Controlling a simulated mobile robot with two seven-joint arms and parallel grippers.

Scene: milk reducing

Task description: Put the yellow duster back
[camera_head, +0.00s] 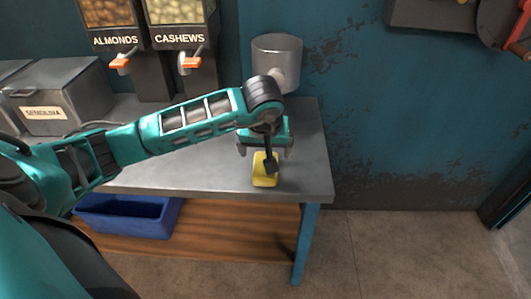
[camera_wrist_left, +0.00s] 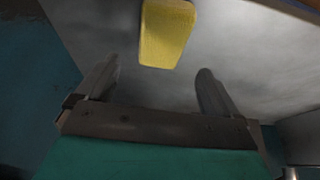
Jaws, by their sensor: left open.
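The yellow duster (camera_head: 265,178) lies on the grey metal table near its front right corner. In the left wrist view the duster (camera_wrist_left: 167,33) shows as a yellow block at the top, beyond the fingertips. My left gripper (camera_head: 264,152) is above the table just behind the duster, pointing down. Its two fingers are spread apart in the left wrist view (camera_wrist_left: 155,85), with nothing between them. The gripper's wrist part hides some of the duster's upper side in the head view. My right gripper does not show.
The metal table (camera_head: 215,172) has a shelf below with a blue bin (camera_head: 128,216). Dispensers of almonds (camera_head: 107,14) and cashews (camera_head: 176,12) stand at the back. A semolina container (camera_head: 62,95) is at left. A grey metal cup (camera_head: 277,62) is by the wall.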

